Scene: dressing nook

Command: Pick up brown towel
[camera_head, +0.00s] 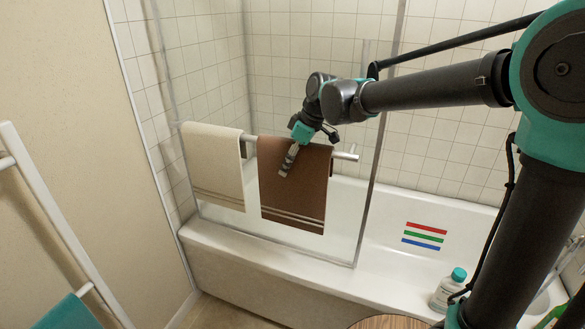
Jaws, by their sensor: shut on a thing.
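The brown towel (303,191) hangs over a metal rail on the glass screen of the bathtub, with pale stripes near its lower edge. My gripper (286,172) is at the upper front of the brown towel, with its fingers pointing down. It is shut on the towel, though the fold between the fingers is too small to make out. The towel still hangs on the rail. My gripper and wrist cover part of its top edge.
A cream towel (213,162) hangs on the same rail (343,155) to the left. The bathtub (420,206) has red, green and blue strips. A bottle (448,290) stands on its near rim at right. A white rack (62,222) with a teal towel (69,314) is at left.

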